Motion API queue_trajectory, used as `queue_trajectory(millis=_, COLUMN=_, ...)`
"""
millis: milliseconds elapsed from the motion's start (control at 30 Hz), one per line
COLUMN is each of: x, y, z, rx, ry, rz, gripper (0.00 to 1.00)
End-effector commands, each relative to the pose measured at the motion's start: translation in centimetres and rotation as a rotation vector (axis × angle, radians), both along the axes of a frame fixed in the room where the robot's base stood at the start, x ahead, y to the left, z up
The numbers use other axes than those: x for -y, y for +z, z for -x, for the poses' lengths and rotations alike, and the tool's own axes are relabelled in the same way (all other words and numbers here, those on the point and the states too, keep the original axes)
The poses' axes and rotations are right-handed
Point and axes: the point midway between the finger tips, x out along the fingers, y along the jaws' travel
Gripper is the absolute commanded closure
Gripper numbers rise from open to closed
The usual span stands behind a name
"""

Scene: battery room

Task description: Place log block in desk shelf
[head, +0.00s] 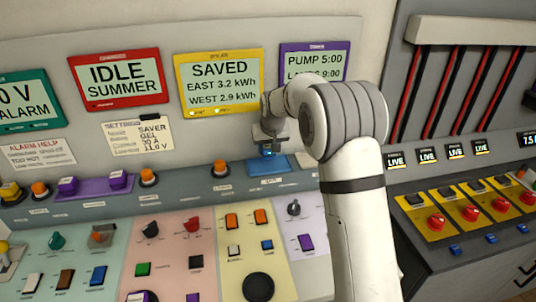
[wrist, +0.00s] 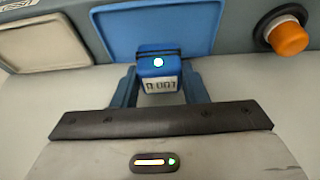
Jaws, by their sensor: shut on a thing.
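My gripper (wrist: 160,88) is shut on a small blue block (wrist: 158,70), which I take to be the log block. The block has a lit round dot on top and a white label with dark digits. In the head view my gripper (head: 269,140) is small, left of my arm, with the block (head: 268,152) low between its fingers. A blue rectangular pad (head: 268,166) lies on the grey-blue ledge just below it. In the wrist view the blue pad (wrist: 155,25) is beyond the block. Whether block and pad touch cannot be told. I cannot tell which part is the desk shelf.
An orange button (wrist: 288,38) stands right of the pad in the wrist view. A pale pad (wrist: 43,42) is to its left. Switches and knobs cover the sloped desk (head: 120,240). Screens line the wall behind.

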Motion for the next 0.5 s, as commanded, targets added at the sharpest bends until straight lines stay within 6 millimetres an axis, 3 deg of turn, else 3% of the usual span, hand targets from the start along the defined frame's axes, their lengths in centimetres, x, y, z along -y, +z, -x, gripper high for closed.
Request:
queue_trajectory(millis=233, x=0.0, y=-3.1, z=0.1, rx=-0.003, ry=0.0, rz=0.001, gripper=0.87)
queue_trajectory(millis=500, x=0.1, y=-3.5, z=0.0, rx=0.001, ry=-0.001, rz=-0.001, gripper=0.87)
